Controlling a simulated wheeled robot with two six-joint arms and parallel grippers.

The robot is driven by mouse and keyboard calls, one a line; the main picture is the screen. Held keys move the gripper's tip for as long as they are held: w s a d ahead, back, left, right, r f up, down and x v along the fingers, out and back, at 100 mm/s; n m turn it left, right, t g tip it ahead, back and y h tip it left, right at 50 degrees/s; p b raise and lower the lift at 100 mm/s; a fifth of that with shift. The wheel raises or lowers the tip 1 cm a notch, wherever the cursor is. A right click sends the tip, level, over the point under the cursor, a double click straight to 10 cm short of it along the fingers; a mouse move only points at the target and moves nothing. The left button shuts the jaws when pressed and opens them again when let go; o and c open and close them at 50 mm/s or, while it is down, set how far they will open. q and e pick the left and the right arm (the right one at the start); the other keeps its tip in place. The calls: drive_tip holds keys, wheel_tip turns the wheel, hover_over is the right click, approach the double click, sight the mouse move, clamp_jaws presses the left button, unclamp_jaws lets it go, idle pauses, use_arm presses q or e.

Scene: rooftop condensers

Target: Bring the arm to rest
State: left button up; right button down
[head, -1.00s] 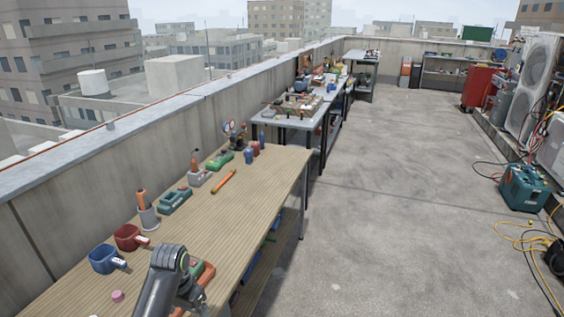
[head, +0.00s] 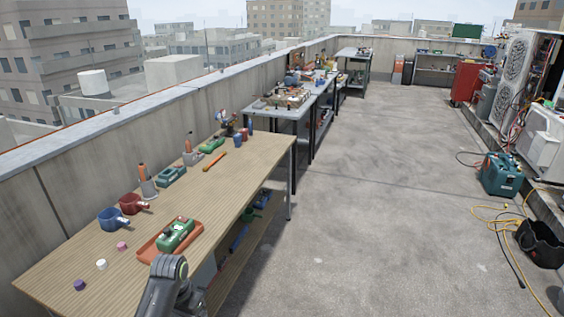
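One of my arms (head: 168,285) comes up from the bottom edge of the head view, bent at a dark grey joint. It stands in front of the near edge of the wooden workbench (head: 120,256). I cannot tell from this view which arm it is. No gripper fingers show, so neither gripper is in view, and I see nothing held.
A teal case (head: 501,174) and yellow cable (head: 490,219) lie right. The middle floor is clear.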

use_arm(q)
drive_tip(key=s+a+f+n, duration=0.1)
drive_tip(key=s+a+f, duration=0.1)
drive_tip(key=s+f, duration=0.5)
drive_tip(key=s+a+f+n+b, duration=0.1)
drive_tip(key=s+f, duration=0.2)
drive_tip(key=f, duration=0.8)
drive_tip(key=s+a+f, duration=0.2)
drive_tip(key=s+f, duration=0.4)
drive_tip(key=f, duration=0.3)
drive_tip(key=s+f, duration=0.4)
drive_tip(key=s, duration=0.5)
drive_tip(key=s+a+f+n+b, duration=0.1)
drive_tip(key=s+f, duration=0.3)
drive_tip(key=s, duration=0.6)
drive_tip(key=s+f+n+t+y, duration=0.1)
drive_tip(key=s+f, duration=0.3)
drive_tip(key=s, duration=0.6)
drive_tip(key=shift+a+f, duration=0.15)
use_arm(e)
drive_tip(key=shift+w+a+f, duration=0.1)
drive_tip(key=shift+w+f, duration=0.3)
drive_tip(key=shift+f, duration=0.2)
drive_tip(key=shift+w+f, duration=0.35)
drive_tip(key=shift+f, duration=0.2)
use_arm(q)
drive_tip(key=shift+s, duration=0.1)
